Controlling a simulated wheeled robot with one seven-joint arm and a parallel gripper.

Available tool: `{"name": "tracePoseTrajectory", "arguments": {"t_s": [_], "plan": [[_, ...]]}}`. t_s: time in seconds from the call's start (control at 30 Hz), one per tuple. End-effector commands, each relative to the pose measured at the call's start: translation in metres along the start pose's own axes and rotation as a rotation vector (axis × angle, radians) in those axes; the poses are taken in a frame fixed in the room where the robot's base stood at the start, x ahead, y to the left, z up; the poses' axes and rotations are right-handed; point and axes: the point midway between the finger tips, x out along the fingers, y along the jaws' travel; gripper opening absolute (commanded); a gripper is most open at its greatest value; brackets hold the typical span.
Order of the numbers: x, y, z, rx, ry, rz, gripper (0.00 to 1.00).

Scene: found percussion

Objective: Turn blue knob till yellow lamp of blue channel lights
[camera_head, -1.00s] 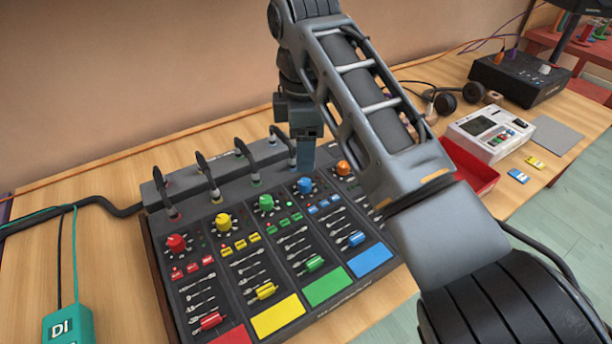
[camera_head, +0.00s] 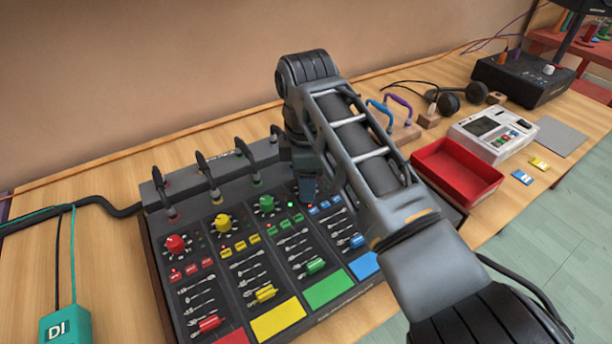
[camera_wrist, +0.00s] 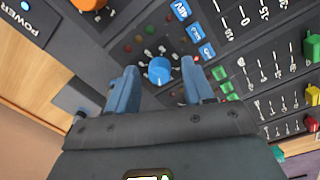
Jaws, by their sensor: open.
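The blue knob (camera_wrist: 159,69) shows in the wrist view, with a white pointer mark on its rim. In the head view my arm and gripper hide it. My gripper (camera_wrist: 159,64) is open, one finger on each side of the knob. I cannot tell whether the fingers touch it. In the head view my gripper (camera_head: 308,190) is down at the blue channel of the mixer (camera_head: 150,262). A red light (camera_wrist: 196,59) glows near the blue buttons (camera_wrist: 193,33).
The green knob (camera_head: 266,204), yellow knob (camera_head: 222,223) and red knob (camera_head: 175,244) stand to the left. The orange knob (camera_wrist: 88,4) is close by. Gooseneck microphones (camera_head: 247,160) rise behind the knobs. A red tray (camera_head: 455,172) lies right of the mixer.

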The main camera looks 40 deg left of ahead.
Motion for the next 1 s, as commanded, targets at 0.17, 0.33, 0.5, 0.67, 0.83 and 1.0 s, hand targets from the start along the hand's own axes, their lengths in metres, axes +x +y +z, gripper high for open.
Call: {"name": "tracePoseTrajectory", "arguments": {"t_s": [0.17, 0.33, 0.5, 0.67, 0.83, 1.0], "plan": [[-0.0003, 0.0000, 0.0000, 0.000, 0.000, 0.000, 0.42], [-0.0005, 0.0001, 0.0000, 0.000, 0.000, 0.000, 0.25], [-0.0006, 0.0000, 0.0001, 0.000, 0.000, 0.000, 0.09], [-0.0006, 0.0000, 0.0001, 0.000, 0.000, 0.000, 0.00], [-0.0013, -0.0001, -0.0001, 0.012, 0.000, -0.001, 0.00], [-0.0026, -0.0002, -0.0007, 0.063, -0.002, -0.002, 0.00]]}}
